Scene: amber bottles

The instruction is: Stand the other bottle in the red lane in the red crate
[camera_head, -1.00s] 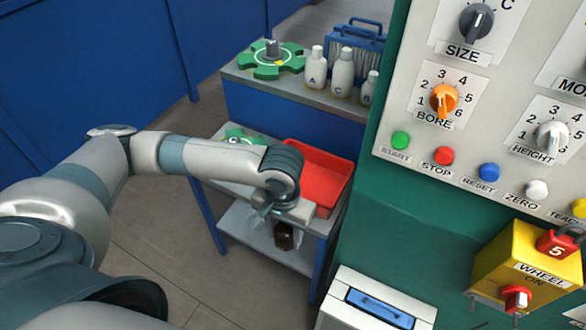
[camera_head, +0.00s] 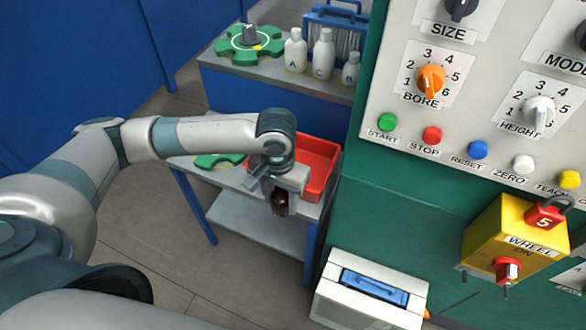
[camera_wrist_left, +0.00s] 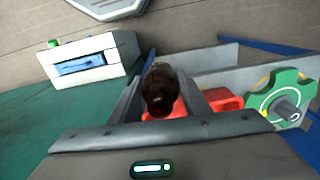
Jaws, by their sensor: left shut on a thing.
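My left gripper (camera_head: 279,190) is shut on a dark amber bottle (camera_head: 280,203), held in front of the red crate (camera_head: 321,158) at the near edge of the small table. In the left wrist view the bottle (camera_wrist_left: 162,88) sits between the two fingers, and part of the red crate (camera_wrist_left: 222,100) shows behind it. The crate's left part is hidden by my wrist in the head view. I cannot see what stands in the crate. My right gripper is not in view.
A green star wheel (camera_head: 219,160) lies left of the crate. Another green wheel (camera_head: 249,43) and white bottles (camera_head: 322,54) stand on the higher shelf behind. The green machine with its control panel (camera_head: 475,110) rises close on the right. A white box (camera_head: 368,300) stands nearer.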

